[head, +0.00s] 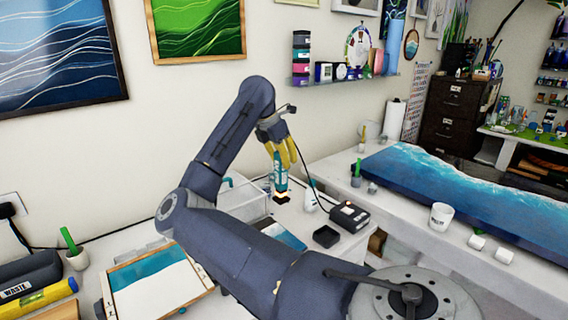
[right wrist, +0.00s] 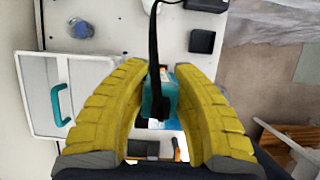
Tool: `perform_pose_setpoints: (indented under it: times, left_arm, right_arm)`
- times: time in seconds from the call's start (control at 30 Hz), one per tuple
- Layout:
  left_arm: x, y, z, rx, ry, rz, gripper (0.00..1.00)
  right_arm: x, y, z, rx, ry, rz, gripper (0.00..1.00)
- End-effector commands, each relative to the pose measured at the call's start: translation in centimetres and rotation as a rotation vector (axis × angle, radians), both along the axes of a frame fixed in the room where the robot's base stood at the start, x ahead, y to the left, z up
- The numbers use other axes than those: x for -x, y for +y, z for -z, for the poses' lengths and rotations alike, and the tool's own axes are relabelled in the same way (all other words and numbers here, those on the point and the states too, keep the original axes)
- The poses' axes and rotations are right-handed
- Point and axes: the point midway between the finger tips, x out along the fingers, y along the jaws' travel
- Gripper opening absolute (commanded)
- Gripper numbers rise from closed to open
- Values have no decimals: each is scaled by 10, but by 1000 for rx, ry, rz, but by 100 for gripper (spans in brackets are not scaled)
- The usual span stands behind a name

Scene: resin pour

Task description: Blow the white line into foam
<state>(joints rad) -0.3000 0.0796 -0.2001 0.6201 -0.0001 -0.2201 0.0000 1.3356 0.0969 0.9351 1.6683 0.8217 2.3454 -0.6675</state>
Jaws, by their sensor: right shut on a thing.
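My right gripper (head: 284,158) has yellow fingers shut around a teal hand tool (head: 280,178), held upright over the white worktop. In the right wrist view the tool (right wrist: 170,100) sits between both fingers, with a black cord (right wrist: 155,40) running up from it. A pale and dark piece shows just under the tool; I cannot tell if it is a nozzle or a stand. A large blue resin panel (head: 425,185) has a white wavy far edge. A wood-framed panel (head: 155,285) at lower left is teal and white. My left gripper is not in view.
A black box with a red light (head: 350,215) and a small dark tray (head: 326,236) stand near the tool. A clear bin with a teal handle (right wrist: 62,104) is on its left. A white cup (head: 441,216) stands by the large panel. My arm hides part of the worktop.

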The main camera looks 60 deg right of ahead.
Motion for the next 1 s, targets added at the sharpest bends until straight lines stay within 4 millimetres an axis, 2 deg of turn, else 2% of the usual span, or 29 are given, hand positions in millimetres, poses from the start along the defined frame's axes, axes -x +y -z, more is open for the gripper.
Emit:
perform_pose_setpoints:
  times: [0.6,1.0]
  left_arm:
    - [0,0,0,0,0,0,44]
    - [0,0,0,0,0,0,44]
  right_arm:
    - [0,0,-26,0,-1,0,0]
    - [0,0,-36,0,-1,0,0]
